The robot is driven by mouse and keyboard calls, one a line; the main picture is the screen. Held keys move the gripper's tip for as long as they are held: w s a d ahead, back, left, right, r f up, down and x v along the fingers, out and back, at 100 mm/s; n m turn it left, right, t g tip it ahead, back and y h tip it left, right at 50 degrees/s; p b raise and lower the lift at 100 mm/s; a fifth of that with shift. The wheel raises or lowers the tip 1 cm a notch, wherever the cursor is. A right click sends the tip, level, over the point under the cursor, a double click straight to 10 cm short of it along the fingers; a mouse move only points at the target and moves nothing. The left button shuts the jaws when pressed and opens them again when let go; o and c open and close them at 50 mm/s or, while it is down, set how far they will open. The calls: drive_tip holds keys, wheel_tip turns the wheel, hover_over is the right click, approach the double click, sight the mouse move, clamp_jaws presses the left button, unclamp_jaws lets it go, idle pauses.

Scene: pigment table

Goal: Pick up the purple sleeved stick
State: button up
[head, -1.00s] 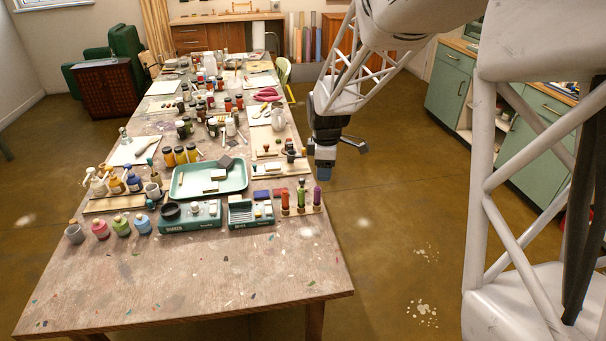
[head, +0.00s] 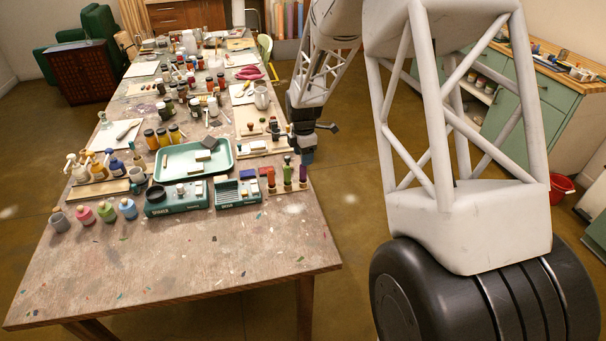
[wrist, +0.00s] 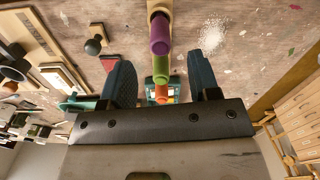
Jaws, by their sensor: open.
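The purple sleeved stick (head: 303,173) stands upright at the right end of a small wooden rack, near the table's right edge. A green sleeved stick (head: 287,172) and an orange-red one (head: 271,177) stand to its left. My gripper (head: 307,158) is just above and behind the purple stick in the head view. In the wrist view my gripper (wrist: 161,66) is open with nothing held. There the purple stick (wrist: 159,33) shows beyond the fingertips, and the green (wrist: 163,66) and orange (wrist: 160,93) sticks appear in the gap between the fingers, apparently farther off.
Two teal devices (head: 174,206) and a teal tray (head: 226,153) are left of the rack. The table's front (head: 180,258) is clear. Floor lies past the right edge.

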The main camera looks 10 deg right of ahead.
sight(303, 171)
drive_tip(key=shift+f, duration=0.1)
drive_tip(key=shift+f, duration=1.2)
drive_tip(key=shift+f, duration=0.1)
drive_tip(key=shift+f, duration=2.5)
drive_tip(key=c, duration=1)
drive_tip(key=shift+r, duration=0.15)
